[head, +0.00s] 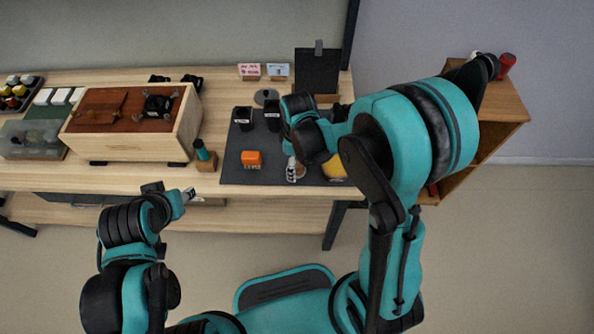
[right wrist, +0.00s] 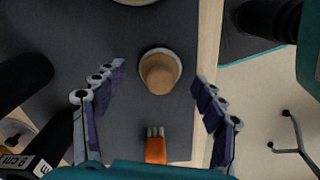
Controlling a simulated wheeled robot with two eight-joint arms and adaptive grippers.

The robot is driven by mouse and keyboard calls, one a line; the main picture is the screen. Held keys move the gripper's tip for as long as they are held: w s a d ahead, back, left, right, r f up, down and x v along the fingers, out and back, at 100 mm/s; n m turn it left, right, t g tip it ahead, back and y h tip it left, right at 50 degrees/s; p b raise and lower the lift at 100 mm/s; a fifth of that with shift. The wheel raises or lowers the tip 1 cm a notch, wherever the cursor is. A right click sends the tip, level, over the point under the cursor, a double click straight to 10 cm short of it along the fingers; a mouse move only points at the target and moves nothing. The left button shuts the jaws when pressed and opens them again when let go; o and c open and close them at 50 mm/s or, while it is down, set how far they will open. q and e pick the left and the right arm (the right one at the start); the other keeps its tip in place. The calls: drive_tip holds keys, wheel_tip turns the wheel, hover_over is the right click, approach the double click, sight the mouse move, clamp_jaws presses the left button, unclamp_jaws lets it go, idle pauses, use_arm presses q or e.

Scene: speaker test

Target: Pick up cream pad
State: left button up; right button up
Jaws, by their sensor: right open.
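A rounded tan-cream piece, which looks like the cream pad (right wrist: 160,78), sits in a pale round cup (right wrist: 145,58) on the dark mat in the right wrist view. In the head view a bit of tan (head: 301,171) shows beside my right gripper (head: 292,172), which mostly hides that spot. In the right wrist view my right gripper (right wrist: 160,86) is open and empty, with one finger on each side of the cup and apart from it. My left gripper (head: 187,194) is off the table's front edge; its jaw opening is not clear.
An orange block with pins (head: 251,158) is on the dark mat (head: 232,172), left of my right gripper. A yellow thing (head: 334,168) lies to the right. Dark cups (head: 243,117) stand behind. The mat's front-left area is clear.

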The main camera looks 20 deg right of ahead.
drive_tip(key=shift+f, duration=0.45)
drive_tip(key=shift+r, duration=0.1)
drive_tip(key=c, duration=1.2)
drive_tip(key=shift+r, duration=0.1)
wheel_tip(320, 180, up, 5)
drive_tip(key=shift+f+p, duration=0.2)
drive_tip(key=shift+p, duration=1.05)
drive_tip(key=s+d+r+p, duration=0.1)
drive_tip(key=s+r, duration=0.1)
drive_tip(key=s, duration=0.1)
drive_tip(key=s+d+r+p, duration=0.1)
drive_tip(key=s+d+r, duration=0.1)
drive_tip(key=s, duration=0.2)
drive_tip(key=s+d+r+p, duration=0.1)
drive_tip(key=s+d+r, duration=0.1)
drive_tip(key=s, duration=0.1)
drive_tip(key=shift+s+d+r+p, duration=0.1)
drive_tip(key=shift+s+d+p, duration=0.15)
drive_tip(key=shift+p, duration=0.1)
